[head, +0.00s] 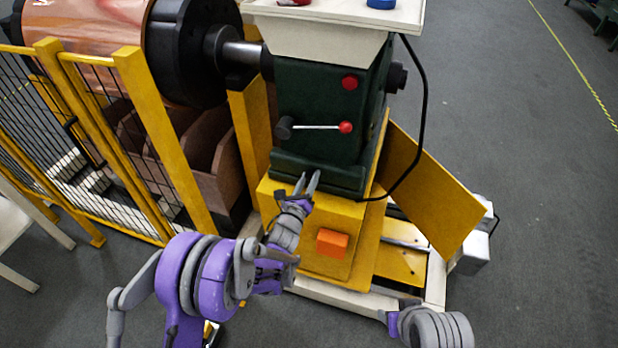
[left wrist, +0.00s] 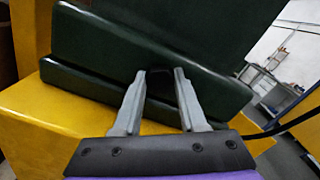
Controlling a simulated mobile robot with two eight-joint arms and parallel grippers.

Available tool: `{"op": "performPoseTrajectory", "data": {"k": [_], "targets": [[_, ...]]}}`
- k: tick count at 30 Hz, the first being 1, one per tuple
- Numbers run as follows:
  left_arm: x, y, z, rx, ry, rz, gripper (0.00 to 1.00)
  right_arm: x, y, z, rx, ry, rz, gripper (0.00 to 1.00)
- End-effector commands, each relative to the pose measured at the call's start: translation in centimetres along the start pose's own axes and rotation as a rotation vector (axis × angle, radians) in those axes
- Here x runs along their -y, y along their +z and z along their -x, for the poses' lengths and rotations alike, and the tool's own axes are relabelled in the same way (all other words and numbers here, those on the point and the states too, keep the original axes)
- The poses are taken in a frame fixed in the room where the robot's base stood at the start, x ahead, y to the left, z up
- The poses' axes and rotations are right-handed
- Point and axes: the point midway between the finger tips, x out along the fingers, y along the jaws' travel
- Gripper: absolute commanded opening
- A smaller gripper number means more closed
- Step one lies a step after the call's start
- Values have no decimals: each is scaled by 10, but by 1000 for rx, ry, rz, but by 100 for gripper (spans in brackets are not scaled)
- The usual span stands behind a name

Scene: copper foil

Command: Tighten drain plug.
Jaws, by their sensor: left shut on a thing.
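The dark green machine housing (head: 322,110) stands on a yellow base (head: 345,215). Its lower ledge (left wrist: 90,83) crosses the left wrist view. My left gripper (head: 309,181) reaches up to the front of this ledge, and its two grey fingers also show in the left wrist view (left wrist: 160,76). They are shut on a small dark piece, which I take for the drain plug (left wrist: 160,86), at the ledge's face. The plug is mostly hidden between the fingers, and its thread and seating cannot be made out. My right gripper is out of view.
A lever with a red knob (head: 345,127) projects above. A black cable (head: 424,110) hangs at right. Yellow mesh fencing (head: 110,140) and a copper roll (head: 95,40) stand left. Floor is clear at right.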

Motion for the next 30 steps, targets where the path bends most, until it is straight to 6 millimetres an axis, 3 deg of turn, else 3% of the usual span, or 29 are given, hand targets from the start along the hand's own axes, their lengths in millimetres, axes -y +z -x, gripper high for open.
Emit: {"op": "performPoseTrajectory", "data": {"k": [16, 17, 18, 19, 30], "targets": [[0, -1, 0, -1, 1, -30, 0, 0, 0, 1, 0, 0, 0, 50], [0, -1, 0, -1, 1, -30, 43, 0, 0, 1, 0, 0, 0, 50], [0, -1, 0, -1, 1, -29, 50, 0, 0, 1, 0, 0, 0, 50], [0, -1, 0, -1, 1, -29, 54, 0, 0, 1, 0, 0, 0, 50], [0, 0, 6, 0, 1, -27, 54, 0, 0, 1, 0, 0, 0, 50]]}}
